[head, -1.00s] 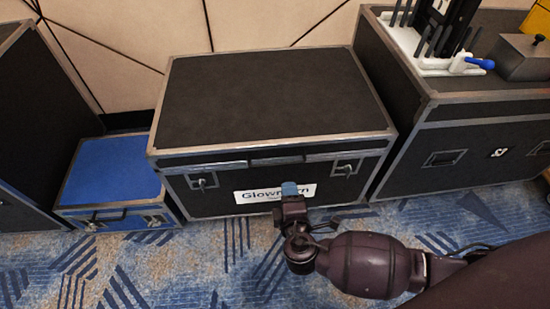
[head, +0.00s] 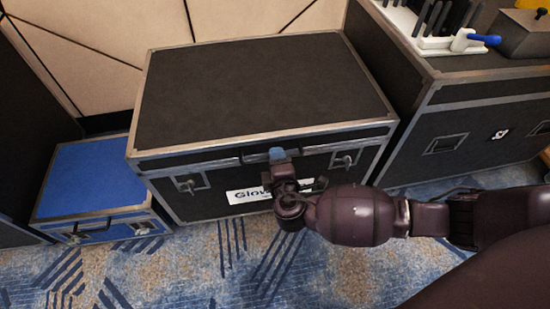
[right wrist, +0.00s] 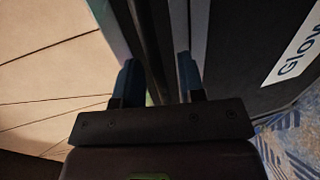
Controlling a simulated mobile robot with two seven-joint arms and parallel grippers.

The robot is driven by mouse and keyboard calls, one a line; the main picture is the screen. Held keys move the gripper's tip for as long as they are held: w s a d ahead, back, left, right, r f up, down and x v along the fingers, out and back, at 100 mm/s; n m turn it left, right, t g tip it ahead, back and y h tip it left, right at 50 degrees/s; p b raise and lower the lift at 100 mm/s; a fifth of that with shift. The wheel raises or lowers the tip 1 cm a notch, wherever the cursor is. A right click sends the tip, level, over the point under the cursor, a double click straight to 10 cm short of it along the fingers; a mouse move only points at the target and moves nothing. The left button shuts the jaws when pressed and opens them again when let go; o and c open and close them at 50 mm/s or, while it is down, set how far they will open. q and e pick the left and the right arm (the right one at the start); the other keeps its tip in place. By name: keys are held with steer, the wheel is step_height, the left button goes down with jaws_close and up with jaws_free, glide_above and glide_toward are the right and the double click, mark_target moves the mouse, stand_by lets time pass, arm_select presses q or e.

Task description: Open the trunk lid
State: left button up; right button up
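The trunk (head: 215,205) is a large black case with metal edges and a white "Glow..." label on its front. Its lid (head: 260,90) is closed and lies flat. My right gripper (head: 277,155) is at the middle of the trunk's front, at the lid's front edge, and covers part of the label. In the right wrist view its two blue fingertips (right wrist: 157,75) are apart, with a dark band of the trunk's front edge behind the space between them. I cannot tell whether they touch the lid. My left gripper is not in view.
A small blue case (head: 95,178) stands left of the trunk. A taller black case (head: 470,110) stands close on the right, carrying a white holder (head: 430,40) and a grey box (head: 525,38). A panelled wall (head: 230,20) is behind. Patterned blue carpet (head: 220,270) lies in front.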

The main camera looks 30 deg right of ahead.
steer(key=shift+w+d, duration=0.1)
steer(key=shift+w, duration=0.25)
jaws_close()
steer(key=shift+r, duration=0.1)
